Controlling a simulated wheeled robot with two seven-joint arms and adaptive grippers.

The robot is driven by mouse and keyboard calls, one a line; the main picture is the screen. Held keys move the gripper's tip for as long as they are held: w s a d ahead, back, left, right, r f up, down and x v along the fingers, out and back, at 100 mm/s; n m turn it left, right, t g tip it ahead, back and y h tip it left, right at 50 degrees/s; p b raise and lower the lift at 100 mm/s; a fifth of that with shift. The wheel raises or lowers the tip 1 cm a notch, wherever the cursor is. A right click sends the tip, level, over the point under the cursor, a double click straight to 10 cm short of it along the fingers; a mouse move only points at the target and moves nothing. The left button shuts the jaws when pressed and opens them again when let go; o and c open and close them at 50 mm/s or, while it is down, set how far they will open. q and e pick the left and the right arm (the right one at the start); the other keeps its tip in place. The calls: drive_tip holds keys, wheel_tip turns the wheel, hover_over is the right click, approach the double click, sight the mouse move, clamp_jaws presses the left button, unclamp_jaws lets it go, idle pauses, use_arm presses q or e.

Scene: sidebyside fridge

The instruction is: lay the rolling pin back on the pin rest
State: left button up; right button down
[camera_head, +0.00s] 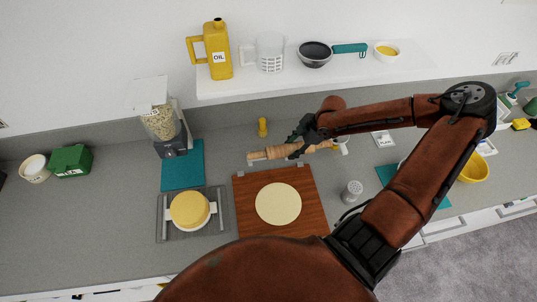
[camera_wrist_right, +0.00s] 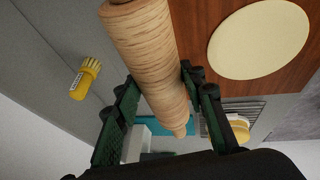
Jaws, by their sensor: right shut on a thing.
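The wooden rolling pin (camera_head: 272,152) lies crosswise just behind the brown board (camera_head: 250,222). My right gripper (camera_head: 300,145) is shut around the pin, right of its middle. In the right wrist view the pin (camera_wrist_right: 150,55) runs between the two fingers of the gripper (camera_wrist_right: 162,90). Small light pieces (camera_head: 299,164) show at the board's back edge below the pin. I cannot tell which part is the pin rest, or whether the pin touches it. My left gripper is not in view.
A flat dough round (camera_head: 278,204) lies on the board. A grinder (camera_head: 165,125) and a grey tray (camera_head: 224,225) are at the left. A white shelf (camera_head: 360,76) hangs above.

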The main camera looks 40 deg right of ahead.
drive_tip(key=w+a+f, duration=0.1)
drive_tip(key=w+f, duration=0.1)
drive_tip(key=w, duration=0.1)
drive_tip(key=w+f+b, duration=0.1)
drive_tip(key=w+f, duration=0.2)
drive_tip(key=w+a+f, duration=0.1)
drive_tip(key=w+f, duration=0.1)
drive_tip(key=w, duration=0.2)
drive_tip(key=shift+a+f+b, duration=0.3)
drive_tip(key=shift+a, duration=0.05)
drive_tip(key=x, duration=0.1)
drive_tip(key=p+x, duration=0.1)
drive_tip(key=shift+d+f+p, duration=0.15)
drive_tip(key=shift+f+p, duration=0.2)
drive_tip(key=shift+f, duration=0.15)
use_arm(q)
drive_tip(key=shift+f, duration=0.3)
use_arm(e)
drive_tip(key=shift+s+f, duration=0.1)
drive_tip(key=shift+f, duration=0.25)
drive_tip(key=shift+f, duration=0.15)
drive_tip(key=c, duration=1.2)
unclamp_jaws()
drive_tip(key=shift+c, duration=0.2)
